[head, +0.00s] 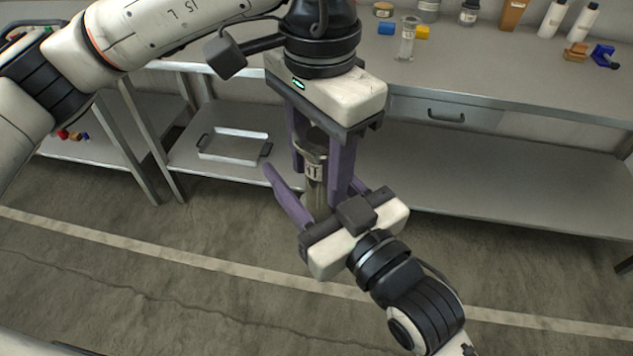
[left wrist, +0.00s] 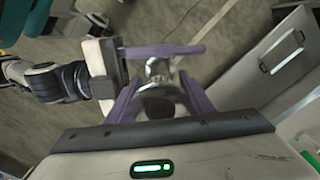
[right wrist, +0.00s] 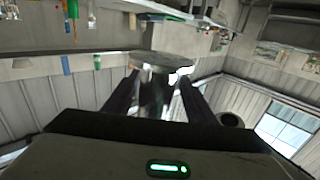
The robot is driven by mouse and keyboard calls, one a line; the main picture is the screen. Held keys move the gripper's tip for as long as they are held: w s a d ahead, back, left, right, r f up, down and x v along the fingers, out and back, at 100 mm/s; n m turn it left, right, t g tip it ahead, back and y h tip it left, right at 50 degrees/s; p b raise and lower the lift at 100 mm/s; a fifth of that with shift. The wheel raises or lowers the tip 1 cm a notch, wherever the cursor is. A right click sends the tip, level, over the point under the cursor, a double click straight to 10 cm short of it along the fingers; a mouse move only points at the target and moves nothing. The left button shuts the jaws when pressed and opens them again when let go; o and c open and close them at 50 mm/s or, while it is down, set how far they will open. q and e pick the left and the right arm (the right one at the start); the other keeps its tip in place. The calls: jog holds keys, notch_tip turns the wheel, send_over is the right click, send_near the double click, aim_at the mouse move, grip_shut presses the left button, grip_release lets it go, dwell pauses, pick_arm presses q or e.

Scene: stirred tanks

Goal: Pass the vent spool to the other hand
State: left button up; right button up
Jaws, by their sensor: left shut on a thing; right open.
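The vent spool (head: 316,190) is a grey metal piece with a flange and a pale label, held upright in the air in front of the bench. My left gripper (head: 320,168), its arm coming from the upper left, points down and is shut on it. My right gripper (head: 308,186) points up from below, open, with its purple fingers apart around the spool's lower part. In the left wrist view the spool (left wrist: 158,70) sits between my left fingers. In the right wrist view its round flange (right wrist: 160,62) shows between my right fingers. Finger contact on the right is partly hidden.
Behind is a grey bench (head: 480,85) with a drawer (head: 432,112), a clear cylinder (head: 407,38), bottles and small coloured blocks. A metal tray (head: 235,133) with black handles lies on the low shelf at left. The floor in front is clear.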

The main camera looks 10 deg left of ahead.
jog(key=shift+w+a, duration=0.2)
jog(key=c, duration=1.2)
pick_arm(q)
jog(key=o, duration=1.2)
jog(key=shift+d, duration=0.1)
pick_arm(e)
jog(key=shift+s+r, duration=0.1)
grip_shut()
pick_arm(q)
jog(key=shift+o, duration=0.2)
